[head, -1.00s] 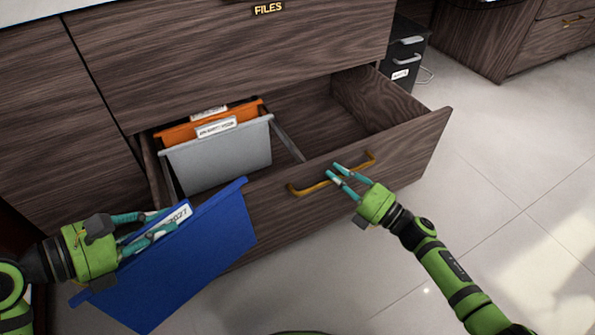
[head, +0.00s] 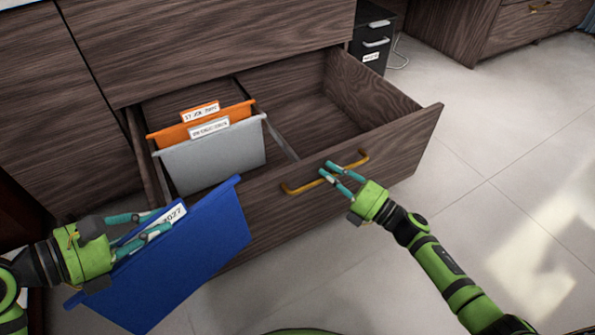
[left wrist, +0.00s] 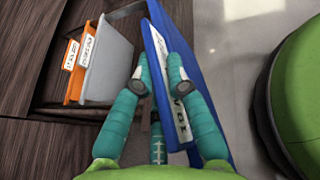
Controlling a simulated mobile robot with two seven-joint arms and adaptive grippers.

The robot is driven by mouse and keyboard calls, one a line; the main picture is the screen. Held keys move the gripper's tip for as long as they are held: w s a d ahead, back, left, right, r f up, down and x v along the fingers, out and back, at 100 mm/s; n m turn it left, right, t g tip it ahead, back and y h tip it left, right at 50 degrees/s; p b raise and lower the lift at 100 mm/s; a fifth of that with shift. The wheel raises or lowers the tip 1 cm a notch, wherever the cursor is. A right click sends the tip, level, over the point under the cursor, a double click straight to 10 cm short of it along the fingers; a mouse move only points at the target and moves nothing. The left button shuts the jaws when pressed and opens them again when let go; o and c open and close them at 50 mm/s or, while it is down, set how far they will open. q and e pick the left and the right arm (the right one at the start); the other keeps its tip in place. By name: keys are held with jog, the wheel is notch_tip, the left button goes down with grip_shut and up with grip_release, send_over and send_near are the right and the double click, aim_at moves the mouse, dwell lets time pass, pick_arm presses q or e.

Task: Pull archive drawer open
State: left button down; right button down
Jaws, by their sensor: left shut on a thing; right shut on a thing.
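The archive drawer (head: 340,205) is a dark wood drawer standing well open from the cabinet. My right gripper (head: 338,174) is shut on its brass handle (head: 297,188), near the handle's middle. My left gripper (head: 150,225) is shut on a blue hanging folder (head: 190,258) with a white label, held tilted in front of the drawer's left end. The blue folder (left wrist: 185,40) also shows between my left fingers (left wrist: 172,85) in the left wrist view. Inside the drawer, a grey folder (head: 215,160) and an orange folder (head: 180,135) hang at the left.
The right part of the drawer (head: 305,115) looks empty. A small black cabinet (head: 372,40) stands behind at the right, with a cable beside it. The tiled floor (head: 500,190) to the right is clear.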

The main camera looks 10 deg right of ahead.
pick_arm(q)
jog(key=shift+s, duration=0.1)
pick_arm(e)
jog(key=shift+s, duration=0.1)
jog(key=c, duration=1.4)
grip_release()
jog(key=shift+d, duration=0.1)
jog(key=v, duration=1.2)
jog(key=shift+f, duration=0.1)
